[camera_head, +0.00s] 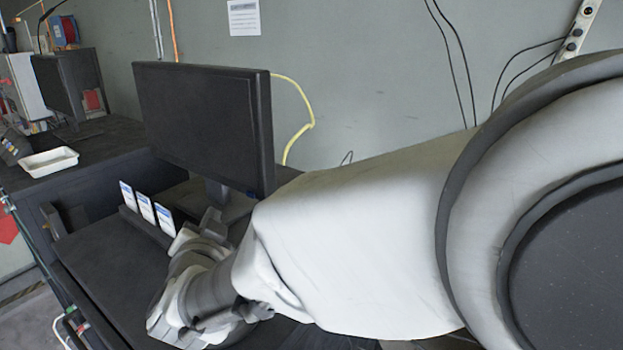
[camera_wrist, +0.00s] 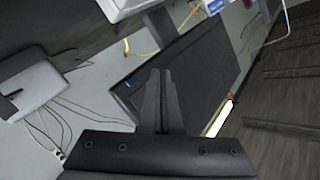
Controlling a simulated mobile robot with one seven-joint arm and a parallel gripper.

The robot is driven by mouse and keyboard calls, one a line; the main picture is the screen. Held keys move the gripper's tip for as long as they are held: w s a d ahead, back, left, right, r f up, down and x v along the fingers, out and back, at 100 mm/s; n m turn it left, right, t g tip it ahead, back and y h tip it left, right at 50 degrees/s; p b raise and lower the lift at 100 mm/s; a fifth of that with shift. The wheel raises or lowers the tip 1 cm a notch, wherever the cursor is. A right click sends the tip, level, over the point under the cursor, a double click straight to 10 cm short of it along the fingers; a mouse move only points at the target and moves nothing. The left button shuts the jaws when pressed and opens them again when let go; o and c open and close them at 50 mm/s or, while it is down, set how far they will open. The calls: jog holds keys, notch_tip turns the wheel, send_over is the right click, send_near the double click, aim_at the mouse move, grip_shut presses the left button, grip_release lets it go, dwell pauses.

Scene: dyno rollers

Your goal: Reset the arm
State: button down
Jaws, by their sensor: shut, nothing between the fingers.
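My arm reaches from the right edge of the head view down to the lower left, over a dark desk. My gripper (camera_wrist: 158,76) shows in the wrist view with its two dark fingers together and nothing between them. In the head view the wrist end is bent, and the fingertips are hard to make out there. A black monitor (camera_head: 203,125) stands behind the wrist end. A dark flat panel, perhaps the same monitor, lies beyond the fingers in the wrist view (camera_wrist: 205,65). I cannot tell how far the fingers are from it.
Several small white cards (camera_head: 145,208) stand in a holder left of my wrist. A white tray (camera_head: 48,163) sits on the dark counter at left, near a second monitor (camera_head: 68,87). A yellow cable (camera_head: 307,125) hangs on the grey wall. The desk's left part is bare.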

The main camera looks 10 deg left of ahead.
jog(key=shift+d, duration=0.1)
jog(key=d+r+n+g, duration=0.3)
jog(key=d+n+g, duration=0.2)
jog(key=d, duration=1.1)
jog(key=s+d+f+g+h, duration=0.2)
jog(key=s+d+f, duration=0.1)
jog(key=s+d, duration=0.5)
jog(key=s+d+f+m+g+h, duration=0.1)
jog(key=s+d+f+g+h, duration=0.2)
jog(key=s+d, duration=0.5)
jog(key=d, duration=0.5)
jog(key=shift+s+d+f, duration=0.15)
jog(key=shift+s+d, duration=0.1)
jog(key=shift+d, duration=0.1)
